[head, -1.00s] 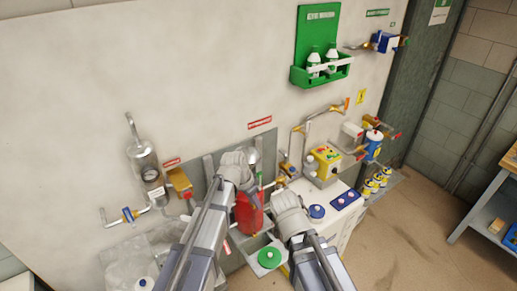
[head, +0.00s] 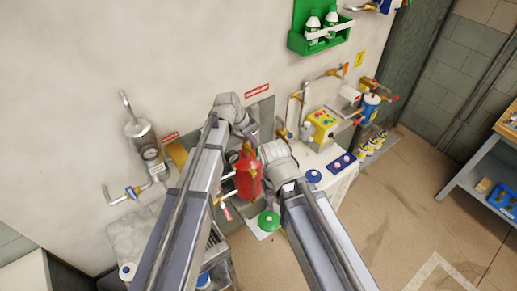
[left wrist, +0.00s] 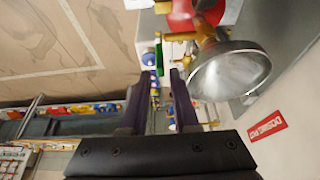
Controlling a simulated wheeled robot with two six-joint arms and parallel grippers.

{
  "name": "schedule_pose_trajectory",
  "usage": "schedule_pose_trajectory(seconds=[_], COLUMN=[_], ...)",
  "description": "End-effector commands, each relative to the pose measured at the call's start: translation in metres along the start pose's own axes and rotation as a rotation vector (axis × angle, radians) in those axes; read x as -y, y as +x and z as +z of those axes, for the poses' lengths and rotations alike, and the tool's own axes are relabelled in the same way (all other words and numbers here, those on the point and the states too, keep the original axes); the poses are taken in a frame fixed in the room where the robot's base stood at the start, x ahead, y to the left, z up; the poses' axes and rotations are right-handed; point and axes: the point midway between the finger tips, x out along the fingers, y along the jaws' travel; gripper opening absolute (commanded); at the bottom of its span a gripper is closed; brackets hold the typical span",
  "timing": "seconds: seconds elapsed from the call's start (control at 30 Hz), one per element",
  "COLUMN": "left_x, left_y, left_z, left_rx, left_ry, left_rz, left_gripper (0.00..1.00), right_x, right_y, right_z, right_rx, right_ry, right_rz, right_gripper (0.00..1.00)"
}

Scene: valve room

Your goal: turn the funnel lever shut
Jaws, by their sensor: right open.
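In the left wrist view a steel funnel (left wrist: 230,72) sits on brass piping (left wrist: 185,35), just right of and beyond my left fingertips. A thin green handle (left wrist: 158,55), which looks like the funnel's lever, stands just beyond the gap between them. My left gripper (left wrist: 161,78) is open with nothing between its fingers. In the head view my left gripper (head: 252,131) is by the wall panel above the red tank and hides the funnel and lever. My right gripper (head: 301,185) is lower and to the right, beside the tank; its fingers are partly hidden.
The red tank (head: 248,178) hangs close between my two arms. A yellow control box (head: 322,123) and a white cabinet (head: 343,177) with a blue panel stand to the right. A steel vessel with a gauge (head: 145,148) is on the wall at left. Open floor (head: 400,215) lies at the right.

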Motion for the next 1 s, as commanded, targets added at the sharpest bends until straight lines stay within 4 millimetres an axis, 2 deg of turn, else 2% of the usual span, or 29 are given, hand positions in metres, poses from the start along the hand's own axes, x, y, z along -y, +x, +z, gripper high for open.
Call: schedule_pose_trajectory(seconds=[0.53, 0.7, 0.93, 1.0], left_x=[0.000, 0.000, 0.000, 0.000], left_y=[0.067, 0.074, 0.073, 0.073], left_z=[0.002, 0.001, 0.000, 0.000], left_rx=[0.001, 0.001, 0.000, 0.000], left_ry=[0.001, 0.000, 0.000, 0.000], left_rz=[0.000, 0.000, 0.000, 0.000], left_gripper=[0.29, 0.29, 0.29, 0.23], right_x=[0.005, 0.006, 0.006, 0.006], right_y=[0.062, 0.068, 0.067, 0.067], right_z=[-0.004, -0.005, -0.005, -0.005], right_rx=[-0.003, -0.003, -0.003, -0.003], right_ry=[0.004, 0.002, 0.002, 0.002], right_rz=[0.001, 0.001, 0.001, 0.001], right_gripper=[0.48, 0.48, 0.48, 0.48])
